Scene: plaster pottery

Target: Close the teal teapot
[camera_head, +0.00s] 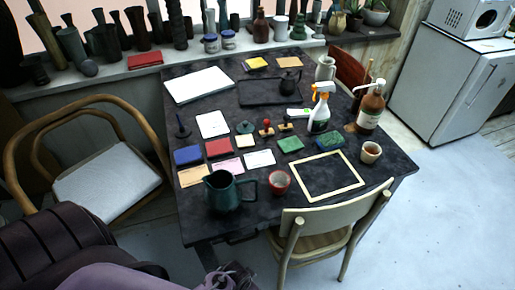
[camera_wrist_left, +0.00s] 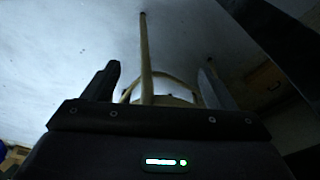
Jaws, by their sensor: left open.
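The teal teapot (camera_head: 224,192), a dark teal pot with a handle and spout, stands upright near the table's front left edge. Its top looks open. A small teal lid with a knob (camera_head: 245,127) lies on the table behind it, apart from the pot. My left gripper (camera_wrist_left: 160,77) is open and empty in the left wrist view, with floor and pale wooden chair parts beyond its fingers. In the head view, a dark gripper part at the bottom edge, below the table, seems to be it. My right gripper is not in view.
The dark table (camera_head: 255,220) also holds a red cup (camera_head: 279,182), a wooden frame (camera_head: 327,176), stamps, coloured pads, a spray bottle (camera_head: 319,112) and a brown pump bottle (camera_head: 371,108). A wooden chair (camera_head: 327,232) stands at the front. An armchair (camera_head: 110,182) stands left.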

